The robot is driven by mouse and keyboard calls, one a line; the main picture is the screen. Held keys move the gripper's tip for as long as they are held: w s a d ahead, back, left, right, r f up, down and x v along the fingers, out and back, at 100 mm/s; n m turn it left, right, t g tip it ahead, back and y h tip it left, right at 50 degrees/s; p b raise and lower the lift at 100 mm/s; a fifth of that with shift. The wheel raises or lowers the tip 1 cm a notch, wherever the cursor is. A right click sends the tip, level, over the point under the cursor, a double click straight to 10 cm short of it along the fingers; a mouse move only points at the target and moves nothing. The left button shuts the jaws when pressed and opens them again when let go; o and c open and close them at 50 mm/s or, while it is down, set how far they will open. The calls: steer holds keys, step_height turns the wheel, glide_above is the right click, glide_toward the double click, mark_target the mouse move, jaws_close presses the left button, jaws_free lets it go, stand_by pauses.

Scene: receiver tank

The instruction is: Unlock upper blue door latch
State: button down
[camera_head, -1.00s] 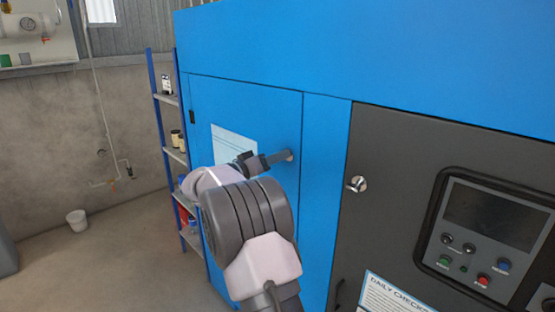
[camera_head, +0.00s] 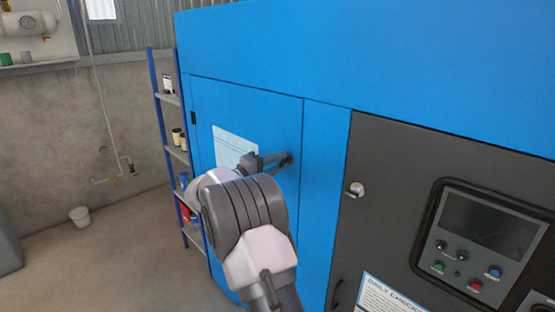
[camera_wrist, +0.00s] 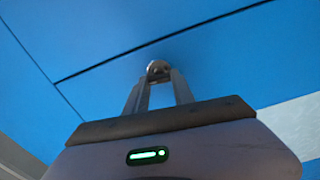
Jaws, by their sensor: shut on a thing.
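The blue door (camera_head: 265,118) fills the left part of the cabinet front in the head view. Its upper latch (camera_wrist: 158,68) is a small round metal piece near the door's right edge. My gripper (camera_head: 284,160) reaches the latch in the head view and largely covers it there. In the wrist view the fingertips of my gripper (camera_wrist: 158,76) are closed on the latch, with the blue panel and a dark door seam behind it. The lower part of the latch is hidden between the fingers.
A dark panel (camera_head: 400,165) with its own silver latch (camera_head: 355,189) and a control screen (camera_head: 492,219) stands to the right. A blue shelf rack (camera_head: 157,110) is at the left.

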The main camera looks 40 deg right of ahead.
steer(key=shift+n, duration=0.6)
steer(key=shift+p, duration=0.35)
steer(key=c, duration=1.1)
jaws_free()
steer(key=shift+o, duration=0.2)
steer(key=shift+a, duration=0.1)
steer(key=s+a+p, duration=0.1)
steer(key=a+p, duration=0.2)
steer(key=a, duration=1.4)
steer(key=shift+s, duration=0.2)
